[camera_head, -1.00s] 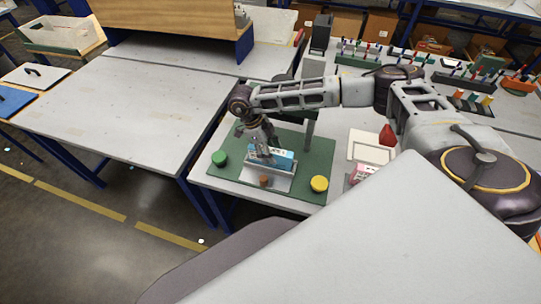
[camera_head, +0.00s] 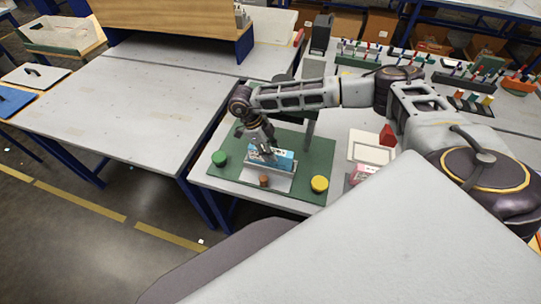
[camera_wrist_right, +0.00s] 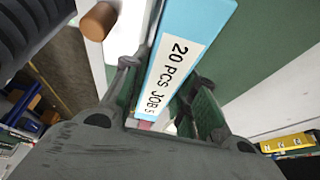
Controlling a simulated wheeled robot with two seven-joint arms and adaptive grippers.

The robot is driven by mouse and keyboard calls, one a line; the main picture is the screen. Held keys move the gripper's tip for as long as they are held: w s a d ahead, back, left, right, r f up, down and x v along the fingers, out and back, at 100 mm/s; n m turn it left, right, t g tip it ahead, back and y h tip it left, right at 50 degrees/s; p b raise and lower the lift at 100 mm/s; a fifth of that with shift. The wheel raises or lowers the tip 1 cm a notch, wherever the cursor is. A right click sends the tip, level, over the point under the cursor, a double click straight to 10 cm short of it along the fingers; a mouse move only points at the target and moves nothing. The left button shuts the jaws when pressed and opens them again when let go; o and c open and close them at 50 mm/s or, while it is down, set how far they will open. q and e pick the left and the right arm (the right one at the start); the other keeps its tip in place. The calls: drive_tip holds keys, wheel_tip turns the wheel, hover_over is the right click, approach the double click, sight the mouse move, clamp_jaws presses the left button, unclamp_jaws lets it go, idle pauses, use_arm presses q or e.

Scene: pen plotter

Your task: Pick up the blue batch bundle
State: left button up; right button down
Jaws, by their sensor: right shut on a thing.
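The blue batch bundle (camera_head: 284,159) is a light blue block with a white label. In the head view it is at the metal tray (camera_head: 279,182) on the green mat (camera_head: 318,160). In the right wrist view the bundle (camera_wrist_right: 187,50) shows a label reading "20 PCS JOB" and lies between the green finger pads. My right gripper (camera_head: 266,151) is shut on the bundle from above; it also shows in the right wrist view (camera_wrist_right: 160,105). Whether the bundle still touches the tray is hard to tell. My left gripper is not in view.
A green knob (camera_head: 219,158), a yellow knob (camera_head: 319,184) and a brown knob (camera_head: 264,180) stand close around the tray. A pink bundle (camera_head: 362,174), a white tray (camera_head: 370,148) and a red piece (camera_head: 387,135) are to the right. The left table (camera_head: 130,105) is mostly clear.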

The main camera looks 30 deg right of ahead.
drive_tip(key=shift+r, duration=0.15)
drive_tip(key=shift+r+b, duration=0.45)
drive_tip(key=shift+r, duration=4.65)
